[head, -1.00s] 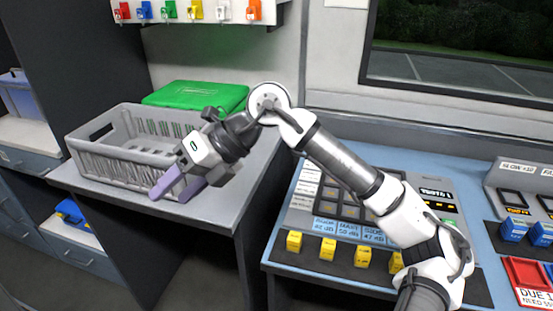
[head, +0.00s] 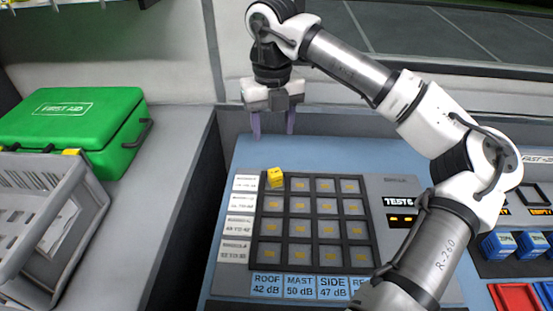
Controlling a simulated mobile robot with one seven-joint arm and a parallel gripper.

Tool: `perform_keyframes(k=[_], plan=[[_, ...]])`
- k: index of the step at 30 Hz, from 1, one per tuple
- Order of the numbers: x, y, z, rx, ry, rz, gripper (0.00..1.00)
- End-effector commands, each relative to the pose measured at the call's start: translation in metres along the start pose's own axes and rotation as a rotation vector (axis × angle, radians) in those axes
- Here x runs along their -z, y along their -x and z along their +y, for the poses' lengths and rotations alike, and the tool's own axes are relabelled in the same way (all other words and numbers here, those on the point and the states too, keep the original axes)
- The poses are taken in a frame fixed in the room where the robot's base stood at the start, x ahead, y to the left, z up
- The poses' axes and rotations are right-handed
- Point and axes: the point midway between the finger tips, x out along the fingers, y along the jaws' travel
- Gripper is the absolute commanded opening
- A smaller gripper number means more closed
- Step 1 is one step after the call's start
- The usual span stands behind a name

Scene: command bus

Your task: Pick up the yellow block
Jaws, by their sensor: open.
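One yellow block (head: 275,178) sits in the top-left cell of the dark grid (head: 318,221) on the console, a little tilted in the picture. My gripper (head: 273,128) is open and empty, with its two purple fingers pointing down. It is above and behind the yellow block in the picture, apart from it. No other loose yellow block shows on the console now.
A green first aid case (head: 82,122) and a grey crate (head: 62,225) stand on the counter at left. Label plates (head: 299,287) line the grid's front. Blue blocks (head: 497,245) and red trays (head: 515,297) are at right. The blue console top behind the grid is clear.

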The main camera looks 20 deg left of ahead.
Motion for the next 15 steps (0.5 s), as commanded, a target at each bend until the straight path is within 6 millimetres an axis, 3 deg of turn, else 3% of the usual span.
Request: perform_keyframes(k=[5,15], plan=[[0.0,-0.005,-0.001,0.0,-0.001,0.001,0.53],[0.001,-0.066,0.0,-0.002,0.001,0.003,0.53]])
